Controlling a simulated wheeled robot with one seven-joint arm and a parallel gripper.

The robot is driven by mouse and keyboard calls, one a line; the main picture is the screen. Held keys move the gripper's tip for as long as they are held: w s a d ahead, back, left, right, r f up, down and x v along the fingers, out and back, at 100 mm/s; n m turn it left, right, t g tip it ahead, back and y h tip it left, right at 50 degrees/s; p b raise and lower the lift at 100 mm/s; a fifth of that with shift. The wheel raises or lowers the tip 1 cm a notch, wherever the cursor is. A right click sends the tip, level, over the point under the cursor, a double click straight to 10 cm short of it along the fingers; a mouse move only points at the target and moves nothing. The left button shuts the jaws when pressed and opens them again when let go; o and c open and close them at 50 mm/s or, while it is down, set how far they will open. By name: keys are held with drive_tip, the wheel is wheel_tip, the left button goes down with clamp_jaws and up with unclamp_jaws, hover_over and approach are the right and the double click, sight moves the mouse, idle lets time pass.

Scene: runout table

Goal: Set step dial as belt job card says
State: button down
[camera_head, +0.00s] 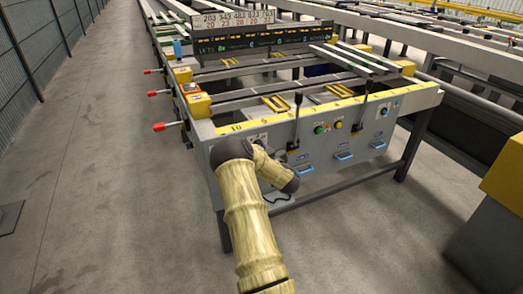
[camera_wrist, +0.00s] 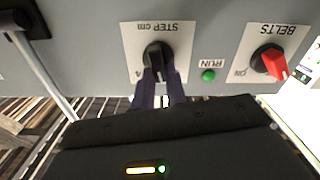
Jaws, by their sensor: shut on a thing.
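The step dial (camera_wrist: 158,56) is a black knob on a white plate lettered "STEP cm", which appears upside down in the wrist view. My gripper (camera_wrist: 160,82) has its two dark fingers closed around the knob's grip. The fingers cover part of the knob, and its pointer and most scale marks cannot be read. In the head view my arm hides the dial and the fingers at the table's front panel (camera_head: 345,150). No belt job card can be made out for certain.
Right of the dial in the wrist view are a green RUN light (camera_wrist: 208,75) and a red BELTS knob (camera_wrist: 269,63). A black lever (camera_head: 297,122) stands on the table front. A number board (camera_head: 235,18) stands farther back. The floor at left is clear.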

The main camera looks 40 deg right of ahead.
drive_tip(key=n, duration=0.2)
drive_tip(key=n+b, duration=0.1)
drive_tip(key=n, duration=0.1)
drive_tip(key=n+b, duration=0.1)
drive_tip(key=n, duration=0.1)
drive_tip(key=shift+w+a+f, duration=0.1)
drive_tip(key=shift+a+f, duration=0.05)
drive_tip(key=shift+a, duration=0.15)
drive_tip(key=shift+n, duration=0.3)
drive_tip(key=c, duration=1.4)
unclamp_jaws()
drive_tip(key=shift+c, duration=0.2)
drive_tip(key=p+v, duration=0.1)
drive_tip(key=v, duration=1.6)
drive_tip(key=shift+s+p, duration=0.25)
drive_tip(key=shift+p, duration=0.15)
drive_tip(key=shift+w, duration=0.15)
